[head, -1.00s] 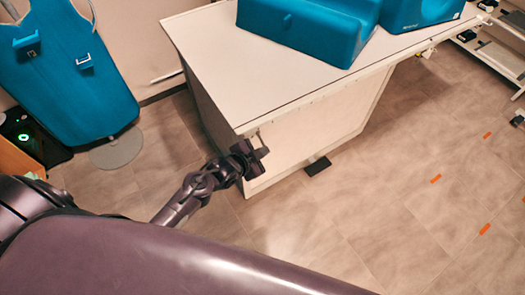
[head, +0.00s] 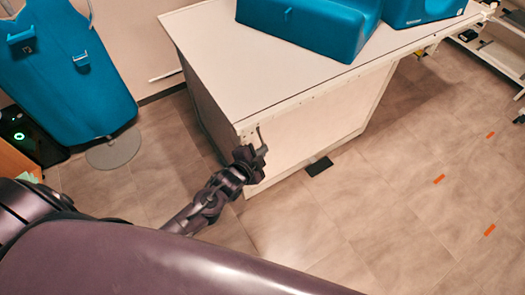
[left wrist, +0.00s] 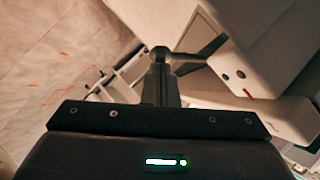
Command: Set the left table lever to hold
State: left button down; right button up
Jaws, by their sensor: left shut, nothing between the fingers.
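The white table (head: 300,85) has a small dark lever (head: 260,137) at its near corner. My left gripper (head: 262,156) is shut and empty, just below the lever in the head view. In the left wrist view, the lever (left wrist: 203,50) is a dark rod coming from the table's side, with a round knob by the tip of my shut fingers (left wrist: 160,85). I cannot tell whether fingers and knob touch. A red mark (left wrist: 247,93) and a dark hole show on the table's side near the lever. My right gripper is not in view.
Blue padded pieces (head: 310,28) lie on the table top. A blue board-like piece (head: 70,75) stands at the left on a round grey base (head: 113,151). A black pedal-like block (head: 319,166) is on the floor by the table. The floor at the right is clear, with orange marks.

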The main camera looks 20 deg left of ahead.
pick_arm(q)
jog(key=shift+w+a+f+m+t+y+b, duration=0.25)
jog(key=shift+w+a+f+m+t+b, duration=0.2)
jog(key=shift+f+m+t+b, duration=0.5)
jog(key=shift+w+a+f+m+t+y+b, duration=0.4)
jog(key=shift+m+t+b, duration=0.4)
jog(key=shift+b, duration=0.65)
jog(key=shift+w+a+f+m+t+y+b, duration=0.15)
jog(key=shift+w+a+f+m+t+b, duration=0.15)
jog(key=shift+a+f+m+t+b, duration=0.6)
pick_arm(e)
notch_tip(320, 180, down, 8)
jog(key=shift+b, duration=0.3)
pick_arm(q)
jog(key=shift+d+r, duration=0.25)
jog(key=shift+d, duration=0.05)
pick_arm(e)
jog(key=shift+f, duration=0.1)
